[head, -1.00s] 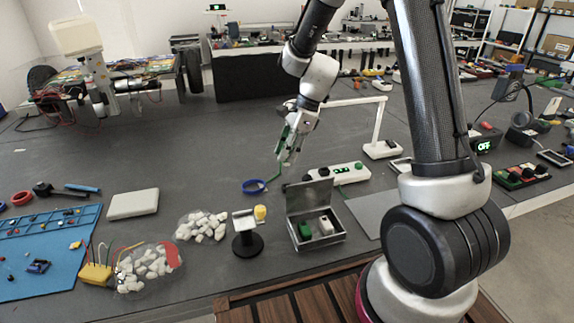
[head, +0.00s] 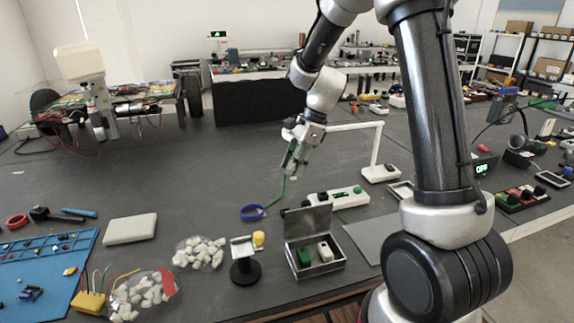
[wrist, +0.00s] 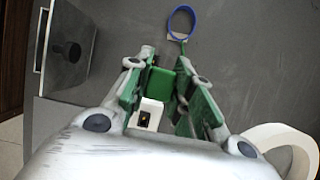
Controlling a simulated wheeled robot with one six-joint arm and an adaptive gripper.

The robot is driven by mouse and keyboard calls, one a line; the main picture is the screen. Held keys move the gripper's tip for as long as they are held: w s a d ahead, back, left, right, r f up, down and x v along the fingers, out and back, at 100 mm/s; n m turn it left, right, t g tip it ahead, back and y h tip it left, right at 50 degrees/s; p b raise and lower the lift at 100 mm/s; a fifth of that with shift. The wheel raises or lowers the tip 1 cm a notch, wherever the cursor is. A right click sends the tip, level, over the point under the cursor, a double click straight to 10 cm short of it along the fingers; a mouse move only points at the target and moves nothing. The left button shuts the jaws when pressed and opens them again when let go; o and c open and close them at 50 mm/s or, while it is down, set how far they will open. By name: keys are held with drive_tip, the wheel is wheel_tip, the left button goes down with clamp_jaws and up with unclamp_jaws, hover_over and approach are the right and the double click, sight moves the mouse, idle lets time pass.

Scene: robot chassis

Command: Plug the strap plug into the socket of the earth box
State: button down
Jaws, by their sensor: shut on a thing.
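The strap's blue ring (head: 252,212) lies on the dark bench, with a green cord rising from it to my gripper (head: 290,172). The ring also shows at the top of the wrist view (wrist: 181,22). My gripper (wrist: 185,95) is shut on the strap plug, held above the bench; a green block (wrist: 160,83) shows between its green fingers. A white block (wrist: 149,114) with a dark opening shows nearer the palm; whether it is part of the plug is unclear. The white earth box (head: 350,195), with dark knobs and a green button, lies right of and below the gripper. Its socket cannot be made out.
An open metal box (head: 318,262) with green and white blocks stands in front of the earth box. A black stand (head: 245,270), a white lamp (head: 380,172) and a grey mat (head: 375,238) are nearby. Bare bench lies left of the gripper.

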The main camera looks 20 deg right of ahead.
drive_tip(key=d+f, duration=0.2)
drive_tip(key=d, duration=0.8)
drive_tip(key=shift+w+d, duration=0.3)
drive_tip(key=shift+w, duration=0.1)
drive_tip(key=shift+f, duration=0.2)
drive_tip(key=shift+f, duration=2.25)
drive_tip(key=shift+f, duration=1.35)
drive_tip(key=c, duration=1.2)
unclamp_jaws()
drive_tip(key=shift+o, duration=0.2)
